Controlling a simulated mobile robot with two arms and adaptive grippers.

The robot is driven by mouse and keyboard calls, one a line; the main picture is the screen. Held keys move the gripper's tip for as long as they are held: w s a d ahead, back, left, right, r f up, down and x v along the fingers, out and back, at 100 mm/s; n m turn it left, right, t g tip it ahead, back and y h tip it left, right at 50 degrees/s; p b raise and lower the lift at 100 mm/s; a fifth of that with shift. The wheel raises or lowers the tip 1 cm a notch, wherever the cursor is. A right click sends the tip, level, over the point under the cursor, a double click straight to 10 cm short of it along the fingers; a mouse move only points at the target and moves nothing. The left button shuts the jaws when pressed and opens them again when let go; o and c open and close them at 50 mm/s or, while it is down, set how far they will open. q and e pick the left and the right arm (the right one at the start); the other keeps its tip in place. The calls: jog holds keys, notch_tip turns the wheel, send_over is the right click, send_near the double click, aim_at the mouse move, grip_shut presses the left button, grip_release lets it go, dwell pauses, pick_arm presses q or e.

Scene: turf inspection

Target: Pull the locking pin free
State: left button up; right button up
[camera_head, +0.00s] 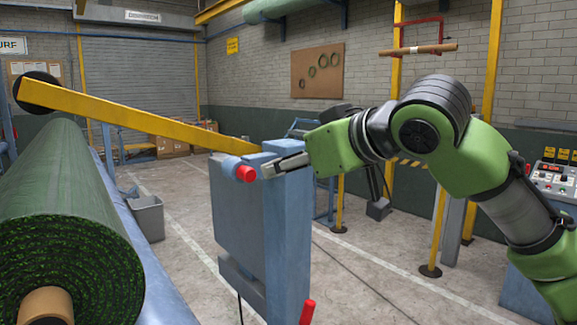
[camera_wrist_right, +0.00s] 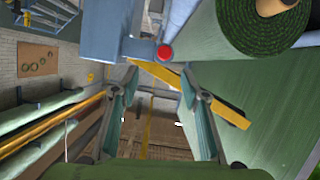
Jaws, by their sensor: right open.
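The locking pin shows as a short red cylindrical grip (camera_head: 245,173) at the top of a blue steel post (camera_head: 262,215), below the end of a long yellow bar (camera_head: 130,118). In the right wrist view the red end (camera_wrist_right: 163,52) faces the camera, just beyond and between the fingertips. My right gripper (camera_head: 267,171) comes in from the right, its fingertips close beside the red grip. In the wrist view its two fingers (camera_wrist_right: 159,75) are spread apart with nothing between them. Whether a finger touches the grip I cannot tell. My left gripper is out of view.
A large green turf roll (camera_head: 70,215) lies at the left beside a blue rail. A second red handle (camera_head: 307,312) sticks up low on the post's right. A grey bin (camera_head: 147,217) stands behind the rail. A control box (camera_head: 553,180) is at the far right.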

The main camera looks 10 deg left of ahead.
aim_at(251, 174)
jog(key=p+x, duration=0.1)
jog(key=x, duration=0.2)
jog(key=p+x, duration=0.1)
jog(key=x, duration=0.3)
jog(key=p+x, duration=0.1)
jog(key=x, duration=0.3)
jog(key=shift+s+a+r+p, duration=0.15)
jog(key=shift+a+p, duration=0.15)
jog(key=shift+a, duration=0.2)
jog(key=shift+w+a+f, duration=0.35)
jog(key=shift+w+a, duration=0.05)
grip_shut()
